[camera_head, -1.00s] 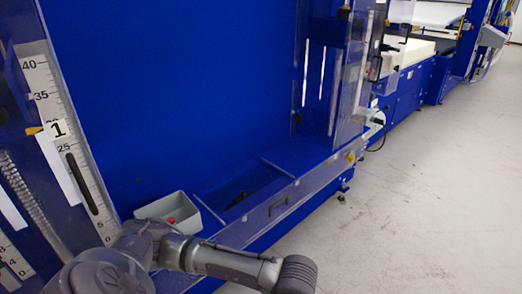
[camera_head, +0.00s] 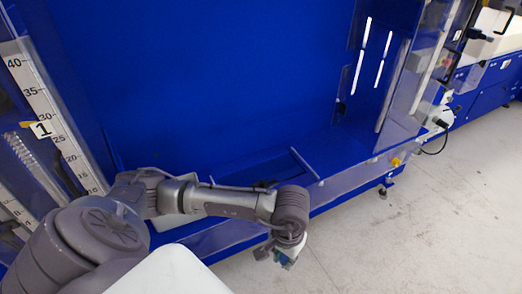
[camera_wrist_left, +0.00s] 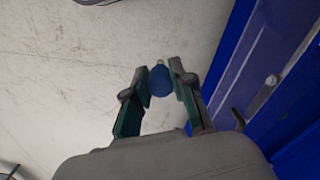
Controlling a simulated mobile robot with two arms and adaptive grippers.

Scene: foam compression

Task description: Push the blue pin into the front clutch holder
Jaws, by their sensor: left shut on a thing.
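My left gripper (camera_head: 284,258) hangs at the end of my arm in the middle of the head view, beyond the front edge of the blue machine and above the floor. In the left wrist view the same gripper (camera_wrist_left: 160,72) is shut on the blue pin (camera_wrist_left: 159,82). The pin is a rounded blue piece with a small pale tip, held between the fingertips. I cannot pick out the front clutch holder in either view. My right gripper is not in view.
The blue machine (camera_head: 230,80) fills the left and middle, with a numbered scale (camera_head: 50,110) at left and a clear panel (camera_head: 365,180) along its front. A yellow knob (camera_head: 396,162) sits on its right corner. The grey floor (camera_head: 420,235) at right is clear.

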